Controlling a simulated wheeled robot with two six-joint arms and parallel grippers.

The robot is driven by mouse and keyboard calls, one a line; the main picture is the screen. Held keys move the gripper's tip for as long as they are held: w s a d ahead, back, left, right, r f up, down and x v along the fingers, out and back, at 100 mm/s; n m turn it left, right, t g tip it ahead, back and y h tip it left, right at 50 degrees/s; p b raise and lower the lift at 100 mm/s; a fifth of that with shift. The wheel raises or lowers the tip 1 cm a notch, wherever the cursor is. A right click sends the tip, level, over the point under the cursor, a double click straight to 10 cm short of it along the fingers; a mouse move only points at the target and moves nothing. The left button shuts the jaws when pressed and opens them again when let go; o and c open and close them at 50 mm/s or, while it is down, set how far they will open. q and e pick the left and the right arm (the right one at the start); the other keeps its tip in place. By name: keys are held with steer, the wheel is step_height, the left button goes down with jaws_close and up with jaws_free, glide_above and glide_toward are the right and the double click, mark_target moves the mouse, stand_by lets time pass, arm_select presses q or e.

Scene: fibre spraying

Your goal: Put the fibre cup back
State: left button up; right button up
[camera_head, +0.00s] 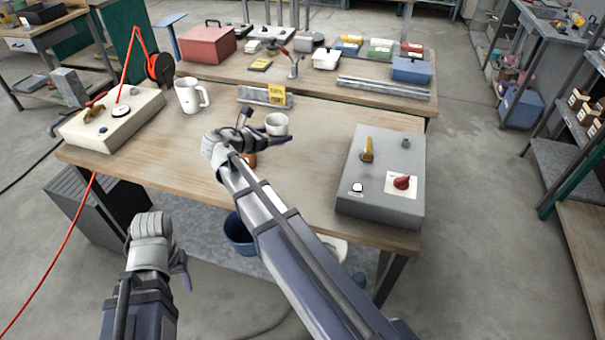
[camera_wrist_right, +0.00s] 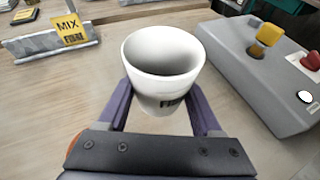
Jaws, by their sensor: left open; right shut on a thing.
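I cannot tell whether the cup's base touches the wooden table (camera_head: 310,165). A metal holder (camera_wrist_right: 38,44) with a yellow MIX FIBRE sign (camera_head: 278,95) stands just behind the cup. My left gripper (camera_head: 180,268) is open and empty, low in front of the table.
A grey control box (camera_head: 380,205) with a yellow lever and red knob stands right of the cup. A white mug (camera_head: 188,96) and a cream box (camera_head: 112,122) with a red hose are at the left. Bare tabletop lies between cup and grey box.

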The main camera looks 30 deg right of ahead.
steer(key=m+g, duration=0.1)
glide_above(293, 175)
steer(key=shift+h, duration=0.3)
step_height(293, 175, down, 7)
steer(key=b, duration=0.6)
steer(key=shift+w+r, duration=0.1)
steer(key=shift+r, duration=0.05)
steer(key=shift+b, duration=0.4)
step_height(293, 175, down, 4)
steer(key=b, duration=0.3)
steer(key=shift+r, duration=0.2)
